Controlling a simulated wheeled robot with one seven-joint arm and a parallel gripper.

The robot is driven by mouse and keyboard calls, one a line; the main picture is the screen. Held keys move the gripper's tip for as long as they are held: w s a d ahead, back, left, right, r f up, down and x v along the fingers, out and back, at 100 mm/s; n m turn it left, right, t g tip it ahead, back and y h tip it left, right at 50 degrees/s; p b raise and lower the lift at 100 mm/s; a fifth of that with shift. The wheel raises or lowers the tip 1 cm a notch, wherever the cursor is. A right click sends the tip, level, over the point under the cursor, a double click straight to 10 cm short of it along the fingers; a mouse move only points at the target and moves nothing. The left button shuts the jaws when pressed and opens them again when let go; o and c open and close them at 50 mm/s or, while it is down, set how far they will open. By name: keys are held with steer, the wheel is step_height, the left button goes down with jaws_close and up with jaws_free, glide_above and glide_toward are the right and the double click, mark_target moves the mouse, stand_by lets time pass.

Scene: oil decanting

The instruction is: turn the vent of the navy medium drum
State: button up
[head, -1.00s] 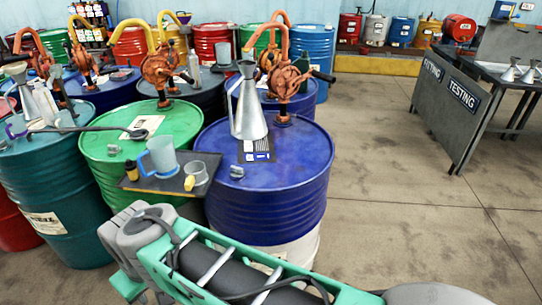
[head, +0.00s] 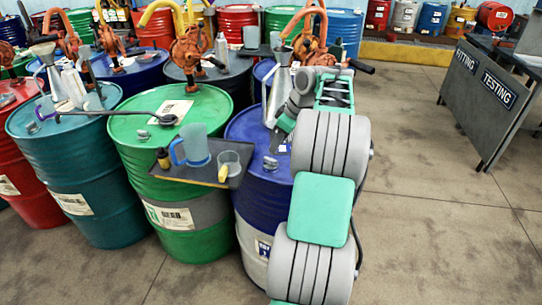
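A navy drum (head: 252,203) with a pale lower band stands front centre, its right side hidden behind my arm. A small grey fitting (head: 271,163), which looks like the vent, sits on the near left part of its lid. A metal funnel can (head: 277,85) and an orange hand pump (head: 310,48) stand on the lid, partly covered by my arm. My gripper (head: 284,126) is at the far end of the arm, over the lid, behind and above the grey fitting and apart from it. Its fingers are not clear, so I cannot tell whether it is open.
A green drum (head: 180,215) stands close on the left. A dark tray (head: 208,174) with a blue jug (head: 192,146) and a clear cup (head: 229,163) juts out beside the navy drum. A grey bench (head: 484,100) stands right. The floor (head: 430,220) between is clear.

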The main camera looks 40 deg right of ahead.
mark_target(269, 158)
steer(key=x, duration=0.7)
steer(key=shift+w+f+b, duration=0.15)
steer(key=shift+f+b, duration=0.15)
steer(key=shift+f, duration=0.05)
jaws_close()
